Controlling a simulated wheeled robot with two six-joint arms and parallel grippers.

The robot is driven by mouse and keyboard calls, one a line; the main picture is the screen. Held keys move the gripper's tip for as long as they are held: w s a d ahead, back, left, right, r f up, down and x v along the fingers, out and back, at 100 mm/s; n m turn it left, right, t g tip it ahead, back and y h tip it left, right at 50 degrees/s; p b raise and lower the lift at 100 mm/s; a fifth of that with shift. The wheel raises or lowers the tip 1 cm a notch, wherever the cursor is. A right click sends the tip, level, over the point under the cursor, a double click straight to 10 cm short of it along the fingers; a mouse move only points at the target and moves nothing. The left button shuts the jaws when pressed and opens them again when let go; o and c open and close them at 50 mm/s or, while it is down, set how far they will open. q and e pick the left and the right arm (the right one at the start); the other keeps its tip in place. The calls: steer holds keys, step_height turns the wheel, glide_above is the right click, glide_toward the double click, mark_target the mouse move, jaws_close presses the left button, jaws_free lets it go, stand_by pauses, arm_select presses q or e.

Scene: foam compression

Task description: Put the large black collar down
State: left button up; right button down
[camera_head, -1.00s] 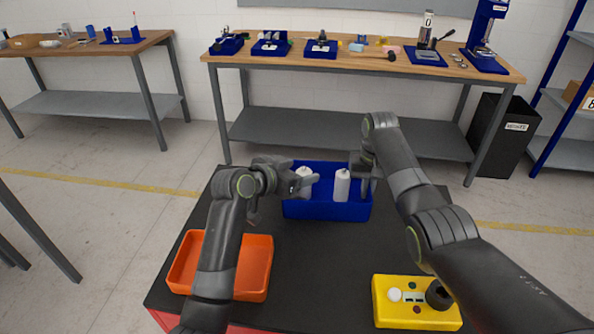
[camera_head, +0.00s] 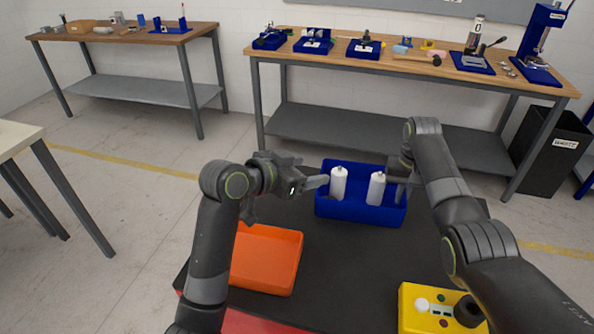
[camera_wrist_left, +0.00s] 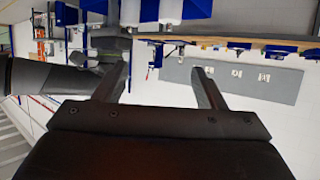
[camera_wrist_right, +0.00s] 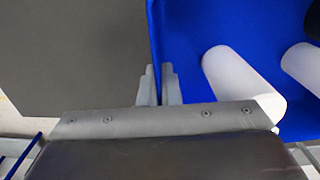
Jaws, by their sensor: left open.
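I cannot pick out a large black collar for certain in any view. My left gripper (camera_head: 312,174) is open at the left edge of the blue bin, beside the left white bottle (camera_head: 338,185). In the left wrist view nothing shows between its spread fingers (camera_wrist_left: 163,85). My right gripper (camera_head: 399,182) is at the right side of the blue bin (camera_head: 360,212). In the right wrist view its fingers (camera_wrist_right: 159,85) are close together with the bin's wall between them. A dark shape (camera_wrist_right: 314,40) at that view's right edge is cut off and unclear.
A second white bottle (camera_head: 376,188) stands in the bin. An orange tray (camera_head: 265,262) is at front left, and a yellow box (camera_head: 420,325) with buttons and a black knob at front right. The dark tabletop (camera_head: 345,265) between them is clear. A workbench (camera_head: 420,65) stands behind.

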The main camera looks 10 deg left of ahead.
arm_select(q)
steer(key=shift+v, duration=1.25)
arm_select(e)
steer(key=c, duration=2.1)
jaws_free()
steer(key=o, duration=0.5)
steer(key=shift+o, duration=0.2)
steer(key=shift+r, duration=0.15)
